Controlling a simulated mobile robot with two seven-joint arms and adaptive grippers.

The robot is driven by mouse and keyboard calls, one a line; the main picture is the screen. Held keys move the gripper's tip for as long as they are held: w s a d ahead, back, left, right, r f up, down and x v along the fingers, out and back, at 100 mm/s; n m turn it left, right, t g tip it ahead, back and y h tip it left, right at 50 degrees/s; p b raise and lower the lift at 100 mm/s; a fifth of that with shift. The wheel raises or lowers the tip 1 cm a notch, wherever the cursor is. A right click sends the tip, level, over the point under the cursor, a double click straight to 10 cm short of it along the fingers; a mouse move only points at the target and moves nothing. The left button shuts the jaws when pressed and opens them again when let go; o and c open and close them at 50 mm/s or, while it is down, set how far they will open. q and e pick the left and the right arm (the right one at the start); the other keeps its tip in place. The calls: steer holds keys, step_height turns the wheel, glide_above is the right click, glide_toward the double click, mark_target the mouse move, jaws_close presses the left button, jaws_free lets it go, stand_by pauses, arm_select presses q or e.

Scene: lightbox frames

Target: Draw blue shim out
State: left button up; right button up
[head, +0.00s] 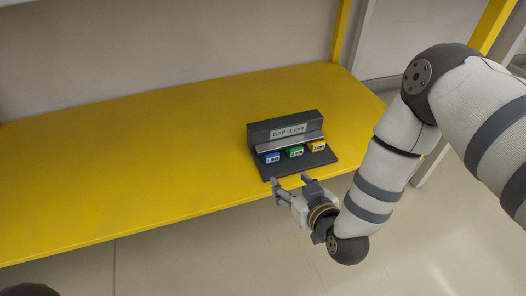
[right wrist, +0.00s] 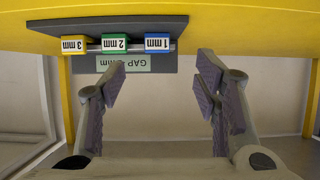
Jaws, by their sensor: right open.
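The blue shim (head: 270,158), marked 1 mm, sits at the left end of a dark grey gauge block (head: 258,134), with its labelled end showing at the front. In the right wrist view, where the labels are upside down, the blue shim (right wrist: 157,43) is the rightmost. My right gripper (head: 289,181) is open and empty in front of the block, near the table's front edge, apart from the shim. In the right wrist view the open fingers (right wrist: 160,78) have the blue shim beyond the gap between them. My left gripper is not in view.
A green shim (head: 294,152) and a yellow shim (head: 317,146) sit right of the blue one. The block carries a pale GAP label (head: 288,131) and stands on a dark base plate. The yellow table (head: 130,150) is clear to the left.

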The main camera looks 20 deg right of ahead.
mark_target(273, 156)
steer(key=shift+t, duration=0.4)
steer(key=b+x, duration=0.2)
steer(key=x, duration=0.2)
steer(key=b+x, duration=0.1)
steer(key=x, duration=0.3)
steer(key=b+x, duration=0.2)
steer(key=x, duration=0.3)
steer(key=shift+w+d+r+b, duration=0.15)
steer(key=shift+d+r+b, duration=0.05)
steer(key=shift+r+b, duration=0.2)
steer(key=shift+w+r, duration=0.15)
steer(key=shift+w, duration=0.15)
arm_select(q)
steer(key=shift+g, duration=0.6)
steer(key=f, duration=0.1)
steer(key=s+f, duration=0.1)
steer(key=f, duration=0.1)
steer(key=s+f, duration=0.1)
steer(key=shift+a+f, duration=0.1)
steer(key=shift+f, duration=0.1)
arm_select(e)
steer(key=shift+c, duration=0.6)
